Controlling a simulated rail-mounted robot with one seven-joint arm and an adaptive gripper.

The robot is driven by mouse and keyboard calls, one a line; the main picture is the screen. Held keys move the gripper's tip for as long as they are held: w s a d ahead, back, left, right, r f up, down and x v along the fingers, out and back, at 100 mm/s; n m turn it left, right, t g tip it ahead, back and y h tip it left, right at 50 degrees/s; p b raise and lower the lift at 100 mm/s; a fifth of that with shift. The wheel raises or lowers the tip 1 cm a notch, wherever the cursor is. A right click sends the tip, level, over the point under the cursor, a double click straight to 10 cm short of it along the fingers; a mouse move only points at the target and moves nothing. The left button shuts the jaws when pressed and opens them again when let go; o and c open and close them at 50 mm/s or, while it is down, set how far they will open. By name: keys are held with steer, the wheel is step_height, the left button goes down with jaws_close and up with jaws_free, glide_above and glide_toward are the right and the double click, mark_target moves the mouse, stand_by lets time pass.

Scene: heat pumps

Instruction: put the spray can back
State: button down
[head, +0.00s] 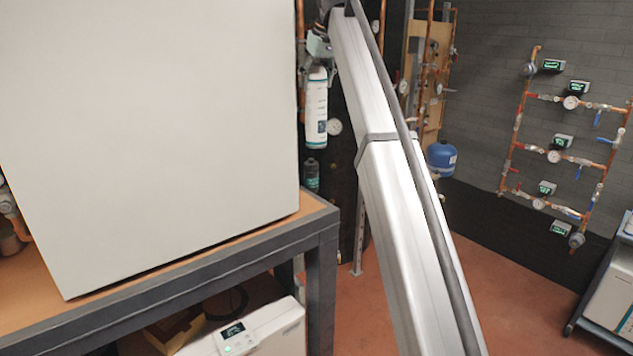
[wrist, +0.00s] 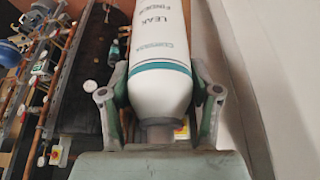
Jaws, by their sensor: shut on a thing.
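The spray can (head: 316,108) is a white cylinder with teal bands, upright just right of the large white cabinet in the head view. The wrist view shows the same can (wrist: 162,60) up close, with "LEAK FINDER" lettering. My gripper (head: 319,48) is shut on the can at its top end. In the wrist view, my gripper's two fingers (wrist: 160,95) lie on either side of its narrowing end. A smaller dark bottle (head: 312,173) shows below the can; its support is hard to make out. I cannot tell where the can's place is.
The white cabinet (head: 150,130) stands on a grey-framed bench (head: 322,225) close to the can's left. Copper pipes with gauges (head: 555,156) line the back wall. A blue vessel (head: 441,156) is behind my arm.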

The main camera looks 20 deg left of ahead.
steer(key=b, duration=0.5)
glide_above(322, 128)
steer(key=w+a, duration=0.2)
step_height(322, 128, down, 6)
steer(key=shift+s+a+f, duration=0.1)
steer(key=shift+s+a, duration=0.05)
step_height(322, 128, down, 9)
steer(key=p, duration=0.3)
steer(key=shift+r+p, duration=0.2)
steer(key=shift+p, duration=0.1)
steer(key=shift+f+p, duration=0.75)
steer(key=shift+f, duration=1.6)
steer(key=shift+c, duration=1.2)
jaws_free()
steer(key=shift+f, duration=0.15)
steer(key=b+v, duration=0.4)
steer(key=v, duration=0.8)
